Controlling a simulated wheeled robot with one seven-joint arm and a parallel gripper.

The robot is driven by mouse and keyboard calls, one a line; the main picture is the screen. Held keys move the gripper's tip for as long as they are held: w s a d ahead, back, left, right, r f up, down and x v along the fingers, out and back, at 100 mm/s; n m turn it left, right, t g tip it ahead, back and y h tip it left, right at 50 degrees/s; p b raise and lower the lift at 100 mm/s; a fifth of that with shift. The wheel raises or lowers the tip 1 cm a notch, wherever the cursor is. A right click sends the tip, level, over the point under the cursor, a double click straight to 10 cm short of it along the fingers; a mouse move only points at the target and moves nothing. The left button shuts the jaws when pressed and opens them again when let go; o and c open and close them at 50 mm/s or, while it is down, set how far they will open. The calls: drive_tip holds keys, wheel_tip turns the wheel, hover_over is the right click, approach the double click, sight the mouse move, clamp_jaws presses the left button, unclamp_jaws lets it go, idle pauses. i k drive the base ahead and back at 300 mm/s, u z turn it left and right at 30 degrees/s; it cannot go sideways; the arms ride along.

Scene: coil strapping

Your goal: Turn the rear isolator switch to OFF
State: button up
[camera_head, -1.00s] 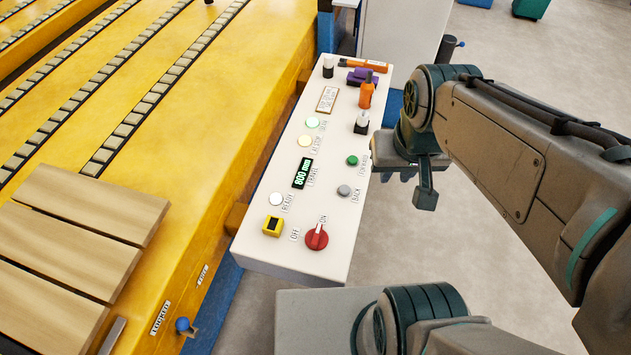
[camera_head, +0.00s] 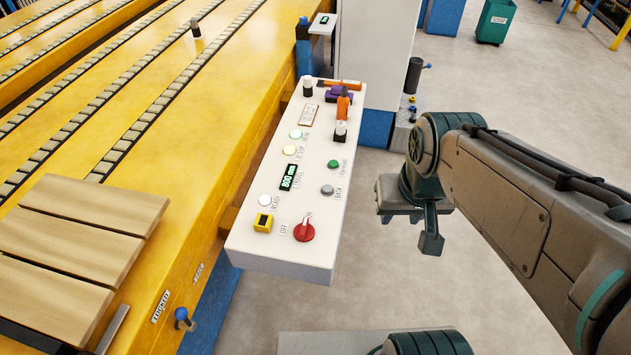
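A red rotary switch (camera_head: 304,231) sits on the near end of the white control panel (camera_head: 300,262). Its pale handle mark points up toward the ON label, and the OFF label (camera_head: 284,230) is to its left. No label in view says whether this is the rear isolator. My gripper (camera_head: 400,217) is right of the panel, beyond its right edge and apart from the red switch. It is seen from behind and above, small and partly hidden by its own body, so its finger opening is unclear.
The panel also carries a yellow-framed black switch (camera_head: 263,223), a green button (camera_head: 333,164), a grey button (camera_head: 327,190) and an orange-handled tool (camera_head: 343,104). A yellow conveyor bed (camera_head: 200,130) runs along the left. A grey cabinet (camera_head: 375,55) stands behind.

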sight(304, 231)
drive_tip(key=z, duration=0.65)
drive_tip(key=i, duration=0.65)
drive_tip(key=u, duration=1.5)
